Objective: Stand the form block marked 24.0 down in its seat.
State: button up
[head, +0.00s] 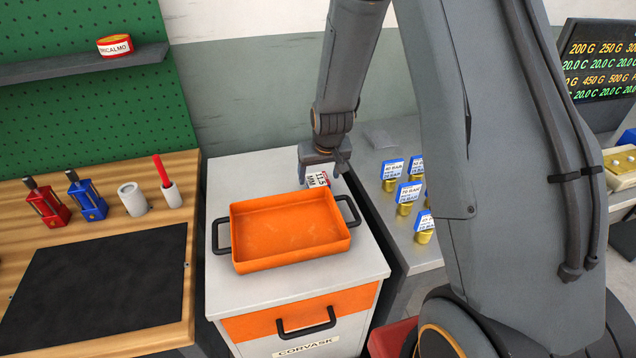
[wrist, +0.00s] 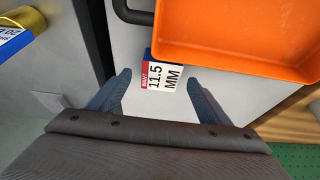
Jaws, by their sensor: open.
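I see no form block marked 24.0 and cannot make out its seat in either view. My gripper (head: 322,172) is open above the back of a white-topped cabinet (head: 240,175), behind an orange tray. In the wrist view, my gripper (wrist: 158,74) has its two fingers apart, on either side of a small piece labelled 11.5 MM (wrist: 163,77), with red and blue edging. That labelled piece also shows in the head view (head: 317,181), partly hidden by the gripper. I cannot tell whether the fingers touch it.
The orange tray (head: 235,222) looks empty, with dark handles. Blue-labelled brass pieces (head: 408,193) stand on the grey surface at right. The wooden bench (head: 190,215) at left holds a black mat (head: 95,285), red and blue tools, and pale cylinders.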

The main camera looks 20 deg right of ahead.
aim_at(318, 180)
jog(key=shift+x, duration=1.5)
jog(key=shift+a, duration=0.1)
jog(key=c, duration=1.4)
jog(key=shift+r, duration=0.15)
